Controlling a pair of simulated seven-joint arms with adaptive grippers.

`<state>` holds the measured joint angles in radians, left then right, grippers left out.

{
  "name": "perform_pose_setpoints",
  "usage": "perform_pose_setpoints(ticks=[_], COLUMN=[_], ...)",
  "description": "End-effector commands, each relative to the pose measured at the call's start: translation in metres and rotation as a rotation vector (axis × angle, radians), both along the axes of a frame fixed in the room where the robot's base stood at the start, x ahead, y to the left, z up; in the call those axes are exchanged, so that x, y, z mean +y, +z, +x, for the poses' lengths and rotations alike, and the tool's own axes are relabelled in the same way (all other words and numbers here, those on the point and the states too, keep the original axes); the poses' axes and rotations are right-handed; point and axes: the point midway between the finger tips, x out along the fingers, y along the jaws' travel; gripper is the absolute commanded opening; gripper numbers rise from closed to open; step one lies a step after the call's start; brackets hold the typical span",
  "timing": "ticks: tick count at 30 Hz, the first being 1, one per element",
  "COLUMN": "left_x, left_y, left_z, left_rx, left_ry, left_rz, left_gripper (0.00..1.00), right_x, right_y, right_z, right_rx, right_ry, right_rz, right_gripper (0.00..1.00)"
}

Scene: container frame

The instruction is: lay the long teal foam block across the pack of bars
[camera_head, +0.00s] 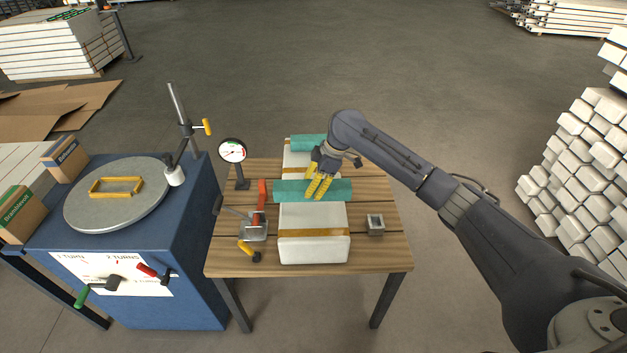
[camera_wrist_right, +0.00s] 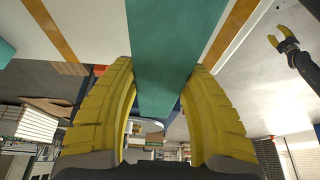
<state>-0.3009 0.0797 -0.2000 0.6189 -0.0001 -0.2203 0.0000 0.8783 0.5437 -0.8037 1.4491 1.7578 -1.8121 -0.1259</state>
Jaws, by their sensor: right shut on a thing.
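The pack of bars (camera_head: 315,218) is a long white bundle with orange straps, lying lengthwise on the wooden table. The long teal foam block (camera_head: 290,190) is crosswise over its middle, its ends reaching past both sides. I cannot tell whether it touches the bars. My right gripper (camera_head: 318,187) is shut on this block from above; in the right wrist view the block (camera_wrist_right: 163,60) runs between the yellow fingers. Another teal block (camera_head: 308,142) lies across the pack's far end, partly hidden by my arm. My left gripper (camera_wrist_right: 283,36) shows only in the right wrist view, open and empty.
A red-handled tool (camera_head: 260,200) and a yellow-handled one (camera_head: 250,250) are left of the pack. A dial gauge (camera_head: 233,152) stands at the table's left back. A small metal box (camera_head: 375,224) sits right of the pack. A blue turntable cabinet (camera_head: 185,245) stands left.

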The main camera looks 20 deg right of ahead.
Motion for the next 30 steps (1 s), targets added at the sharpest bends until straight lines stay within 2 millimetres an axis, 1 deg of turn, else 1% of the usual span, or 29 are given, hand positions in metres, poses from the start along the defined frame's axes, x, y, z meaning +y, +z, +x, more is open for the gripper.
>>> perform_pose_setpoints(ticks=[1,6,12,19,30], left_x=[0.0,0.0,0.0,0.0,0.0], left_y=[0.0,0.0,0.0,0.0,0.0], left_z=[0.0,0.0,0.0,0.001,0.002], left_rx=[0.0,0.0,-0.001,-0.002,-0.003], left_ry=[0.0,0.0,0.0,0.0,0.0], left_rz=[0.0,0.0,0.0,-0.001,-0.001], left_gripper=[0.44,0.44,0.44,0.44,0.44], right_x=[0.0,0.0,0.0,0.0,-0.001], right_y=[-0.005,-0.02,-0.032,-0.04,-0.041], right_z=[0.0,0.0,0.0,0.0,0.0], right_rx=[0.002,0.001,0.0,0.0,-0.001], right_ry=[0.0,-0.001,-0.002,-0.002,-0.001], right_rz=[0.002,0.0,0.001,0.001,0.0], right_gripper=[0.28,0.28,0.28,0.28,0.28])
